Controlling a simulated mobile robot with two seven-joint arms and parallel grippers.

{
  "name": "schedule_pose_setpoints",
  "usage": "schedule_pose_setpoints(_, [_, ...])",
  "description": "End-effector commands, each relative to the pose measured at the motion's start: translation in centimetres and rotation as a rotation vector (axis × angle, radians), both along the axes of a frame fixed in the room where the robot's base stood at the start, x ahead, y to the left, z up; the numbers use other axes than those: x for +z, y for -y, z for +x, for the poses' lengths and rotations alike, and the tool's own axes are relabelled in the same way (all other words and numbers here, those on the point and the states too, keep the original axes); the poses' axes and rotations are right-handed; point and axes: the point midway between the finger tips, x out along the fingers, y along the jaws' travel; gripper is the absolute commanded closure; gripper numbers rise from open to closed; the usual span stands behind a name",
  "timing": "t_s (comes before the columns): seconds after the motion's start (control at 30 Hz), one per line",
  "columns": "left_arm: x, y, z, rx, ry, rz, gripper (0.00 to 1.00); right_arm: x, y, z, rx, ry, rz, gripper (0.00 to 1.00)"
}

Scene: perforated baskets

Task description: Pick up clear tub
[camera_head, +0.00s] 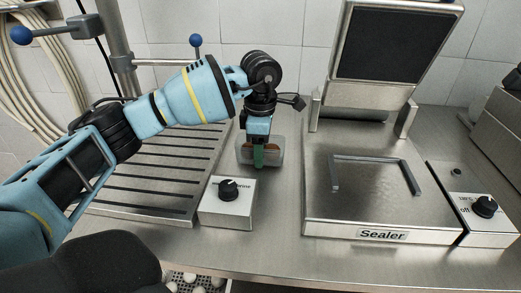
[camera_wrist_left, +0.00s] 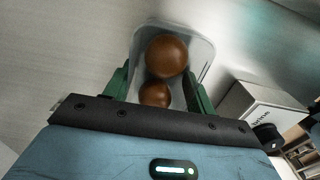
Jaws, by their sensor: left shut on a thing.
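The clear tub (camera_head: 275,147) is on the steel counter between the slatted tray and the sealer. In the left wrist view the clear tub (camera_wrist_left: 199,50) holds two round brown items (camera_wrist_left: 167,55). My left gripper (camera_head: 259,156) reaches down over the tub. In the left wrist view the green fingers of my left gripper (camera_wrist_left: 157,92) sit on either side of the tub and are shut on it. The gripper hides part of the tub in the head view. I cannot tell whether the tub touches the counter. My right gripper is not in view.
A control box with a black knob (camera_head: 229,204) stands just in front of the tub. The sealer (camera_head: 345,215), with its lid raised, is to the right. A slatted steel tray (camera_head: 150,190) lies left, under my left arm. Bare counter (camera_head: 282,190) lies between box and sealer.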

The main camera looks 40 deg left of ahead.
Motion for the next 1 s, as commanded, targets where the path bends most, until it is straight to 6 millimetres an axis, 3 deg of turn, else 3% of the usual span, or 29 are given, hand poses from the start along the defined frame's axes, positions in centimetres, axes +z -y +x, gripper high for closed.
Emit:
schedule_pose_setpoints(0.27, [0.7,0.0,0.1,0.000,0.003,-0.001,0.65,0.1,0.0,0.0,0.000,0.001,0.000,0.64])
schedule_pose_setpoints(0.7, [8.1,0.0,0.1,0.000,0.003,-0.001,0.65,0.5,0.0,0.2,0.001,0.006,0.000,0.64])
schedule_pose_setpoints(1.0, [10.1,0.0,0.0,0.000,0.000,0.000,0.65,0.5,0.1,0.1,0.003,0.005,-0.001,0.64])
